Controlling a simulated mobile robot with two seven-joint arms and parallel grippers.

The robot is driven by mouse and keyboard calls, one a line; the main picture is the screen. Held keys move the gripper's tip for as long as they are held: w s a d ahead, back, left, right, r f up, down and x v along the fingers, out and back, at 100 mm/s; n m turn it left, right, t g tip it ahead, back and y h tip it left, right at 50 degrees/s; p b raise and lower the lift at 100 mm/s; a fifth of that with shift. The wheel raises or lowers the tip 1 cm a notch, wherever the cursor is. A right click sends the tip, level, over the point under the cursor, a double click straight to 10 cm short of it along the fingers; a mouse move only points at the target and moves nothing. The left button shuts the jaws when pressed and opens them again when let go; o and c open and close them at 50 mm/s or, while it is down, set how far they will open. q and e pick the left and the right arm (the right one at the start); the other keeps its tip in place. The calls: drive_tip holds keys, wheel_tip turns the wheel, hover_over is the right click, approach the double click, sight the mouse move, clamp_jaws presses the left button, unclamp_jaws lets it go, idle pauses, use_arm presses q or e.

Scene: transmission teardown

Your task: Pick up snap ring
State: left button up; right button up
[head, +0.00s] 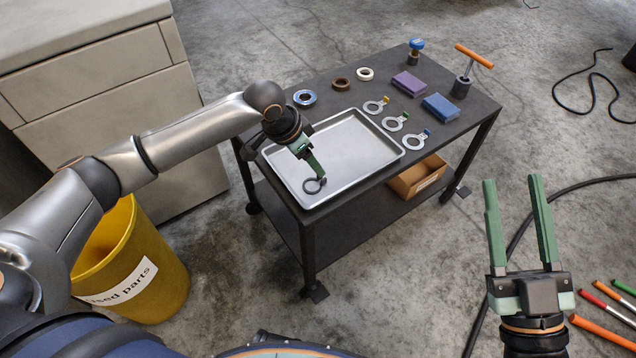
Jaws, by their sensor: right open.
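A dark, thin snap ring (308,190) shows at the lower left part of the metal tray (345,165). My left gripper (318,177) reaches down into the tray, with its green fingertips right at the ring's upper edge. The fingers overlap in this view, so I cannot tell whether they are apart or closed on the ring. I also cannot tell whether the ring rests on the tray floor or is slightly raised. My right gripper (517,183) is open and empty, pointing up, over the floor to the right of the cart.
A yellow bin (150,270) stands at left.

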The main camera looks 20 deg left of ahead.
sight(319, 182)
use_arm(q)
drive_tip(key=shift+b+x, duration=0.3)
drive_tip(key=shift+x, duration=0.75)
drive_tip(key=shift+w+d+f+b, duration=0.1)
drive_tip(key=shift+f+b, duration=0.3)
drive_tip(key=shift+f, duration=0.2)
drive_tip(key=b+x, duration=0.1)
drive_tip(key=x, duration=0.1)
drive_tip(key=shift+d+f, duration=0.1)
drive_tip(key=shift+f, duration=0.25)
drive_tip(key=shift+w+d+f+b, duration=0.1)
drive_tip(key=shift+w+f+b, duration=0.15)
drive_tip(key=shift+f+b, duration=0.15)
use_arm(e)
drive_tip(key=s+r+n+y, duration=0.4)
drive_tip(key=y, duration=0.1)
drive_tip(key=shift+s+a+r+t+y, duration=0.25)
drive_tip(key=shift+s+a+t+y, duration=0.05)
drive_tip(key=shift+s+a+y, duration=0.15)
use_arm(q)
drive_tip(key=shift+c, duration=0.2)
clamp_jaws()
